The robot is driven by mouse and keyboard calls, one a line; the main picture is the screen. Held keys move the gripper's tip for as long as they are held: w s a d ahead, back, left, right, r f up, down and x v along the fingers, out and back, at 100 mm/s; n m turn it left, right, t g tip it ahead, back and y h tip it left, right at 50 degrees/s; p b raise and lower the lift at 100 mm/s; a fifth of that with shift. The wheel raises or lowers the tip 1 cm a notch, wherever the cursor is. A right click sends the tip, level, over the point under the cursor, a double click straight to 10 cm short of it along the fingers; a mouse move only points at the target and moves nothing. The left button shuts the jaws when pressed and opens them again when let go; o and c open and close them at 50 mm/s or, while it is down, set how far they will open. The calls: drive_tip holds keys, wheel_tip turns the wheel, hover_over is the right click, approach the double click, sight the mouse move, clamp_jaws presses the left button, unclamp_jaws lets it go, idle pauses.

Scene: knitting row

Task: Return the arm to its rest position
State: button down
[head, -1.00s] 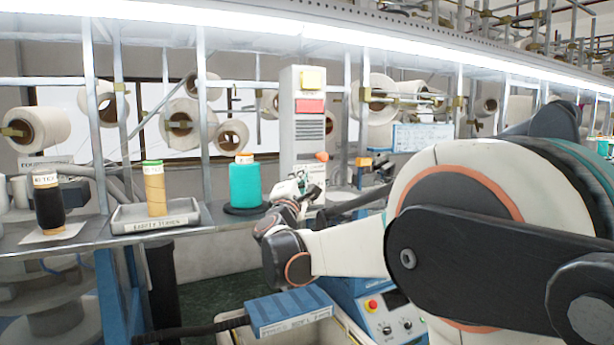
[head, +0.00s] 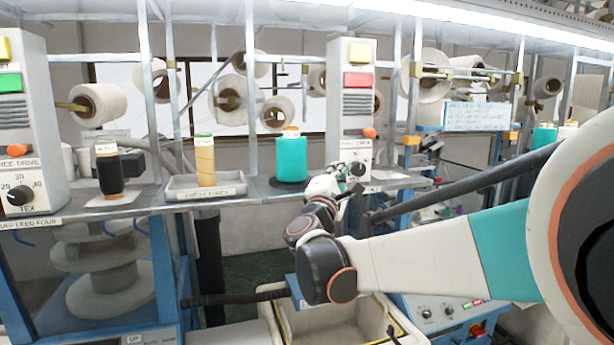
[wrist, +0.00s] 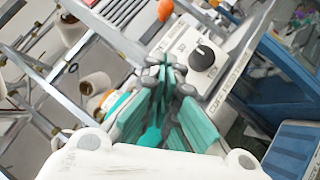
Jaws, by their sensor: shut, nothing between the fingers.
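My arm reaches in from the right of the head view, with its elbow low in the middle and its forearm angled up towards the shelf. My gripper (head: 346,172) is at the end, in front of the lower part of the grey control box (head: 352,110); whether it touches the box cannot be told. In the wrist view my gripper (wrist: 172,72) shows teal fingers drawn together at the tips, with nothing held. The box's black dial (wrist: 203,55) is just right of the fingertips there.
On the shelf left of my gripper stand a teal cone (head: 291,158), a tan cone (head: 205,162) in a grey tray (head: 232,188) and a black cone (head: 109,170). A black hose (head: 480,180) runs close on the right. An open bin (head: 285,325) is below.

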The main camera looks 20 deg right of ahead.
drive_tip(key=shift+f, duration=0.1)
drive_tip(key=s+d+f+m+g+y+b, duration=0.1)
drive_tip(key=s+d+f+m+g+b, duration=0.2)
drive_tip(key=s+f, duration=0.4)
drive_tip(key=s+d+f+m+g+y+b, duration=0.1)
drive_tip(key=s+f+m+g+b, duration=0.15)
drive_tip(key=s+f+b, duration=0.45)
drive_tip(key=s+d+f+m+g+y+b, duration=0.1)
drive_tip(key=s+d+f+m+g+b, duration=0.2)
drive_tip(key=f, duration=0.7)
drive_tip(key=s+a+f+m+y+b, duration=0.2)
drive_tip(key=s+a+f, duration=0.3)
drive_tip(key=f, duration=0.3)
drive_tip(key=s+a+f+m+g+y+b, duration=0.1)
drive_tip(key=s+a+f+m+y+b, duration=0.1)
drive_tip(key=s+a+f+y+b, duration=0.2)
drive_tip(key=s+a+f+m+g+y+b, duration=0.1)
drive_tip(key=s+a+f, duration=0.5)
drive_tip(key=f, duration=0.8)
drive_tip(key=s+m+y+b, duration=0.1)
drive_tip(key=s+y+b, duration=0.1)
drive_tip(key=s+b, duration=0.1)
drive_tip(key=shift+f, duration=0.25)
